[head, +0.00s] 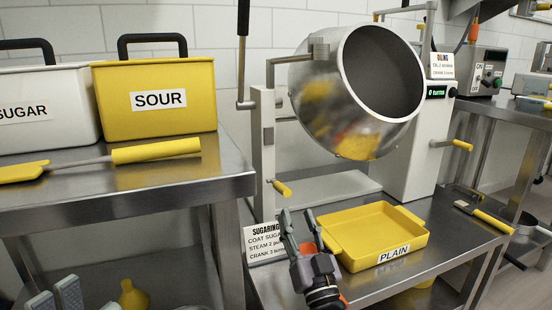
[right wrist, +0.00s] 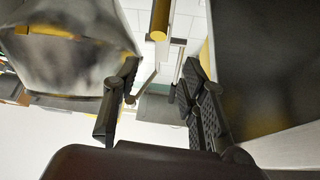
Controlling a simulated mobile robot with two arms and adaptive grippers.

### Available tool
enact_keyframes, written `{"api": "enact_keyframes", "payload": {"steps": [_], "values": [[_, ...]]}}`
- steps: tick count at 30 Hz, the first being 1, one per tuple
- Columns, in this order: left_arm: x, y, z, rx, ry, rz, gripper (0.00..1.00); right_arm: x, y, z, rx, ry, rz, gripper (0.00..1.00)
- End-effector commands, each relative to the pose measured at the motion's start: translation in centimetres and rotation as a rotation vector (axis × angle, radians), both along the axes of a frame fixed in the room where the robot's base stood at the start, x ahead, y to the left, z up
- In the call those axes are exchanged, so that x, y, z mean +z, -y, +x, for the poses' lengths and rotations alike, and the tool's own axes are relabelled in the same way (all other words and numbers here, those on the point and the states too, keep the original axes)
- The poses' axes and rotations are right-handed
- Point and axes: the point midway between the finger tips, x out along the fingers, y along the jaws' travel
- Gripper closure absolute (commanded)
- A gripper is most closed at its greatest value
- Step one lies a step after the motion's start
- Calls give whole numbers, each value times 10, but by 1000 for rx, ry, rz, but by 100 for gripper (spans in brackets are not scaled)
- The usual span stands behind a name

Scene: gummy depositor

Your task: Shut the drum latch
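The shiny steel drum (head: 345,125) hangs tilted with its wide mouth toward the upper right. On its left post is a lever with a yellow grip (head: 283,188). Another yellow-gripped lever (head: 461,145) sticks out of the white housing on the right. I cannot tell which one is the latch. My right gripper (head: 299,222) is open and empty, below the left lever and touching nothing visible. In the right wrist view its fingers (right wrist: 158,105) are spread, with a yellow grip (right wrist: 160,20) beyond them.
A yellow PLAIN tray (head: 412,245) lies on the steel table right of my right gripper. A sugaring sign (head: 264,241) stands left of it. The left counter holds a white SUGAR bin (head: 45,100), a yellow SOUR bin (head: 155,110) and a yellow-handled spatula (head: 155,151).

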Motion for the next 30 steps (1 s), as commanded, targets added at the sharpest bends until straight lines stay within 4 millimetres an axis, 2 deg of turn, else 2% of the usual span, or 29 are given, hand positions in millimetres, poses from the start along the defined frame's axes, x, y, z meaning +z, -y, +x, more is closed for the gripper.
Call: {"api": "enact_keyframes", "payload": {"steps": [1,5,10,16,24,30], "values": [[7,0,-1,-1,-18,-1,58,-3,0,3,-2,-38,3,61],[5,-1,-3,-2,-35,-3,58,-21,-1,7,-5,-91,4,61],[-1,-1,-4,-2,-39,-4,58,-26,-3,14,-5,-103,4,61],[-8,-1,-4,-1,-35,-4,58,-14,-8,41,-5,-98,3,61],[-1,0,0,0,13,0,58,4,-17,85,-4,-98,4,61],[3,1,2,2,37,2,58,14,-22,108,-4,-100,5,61]]}}
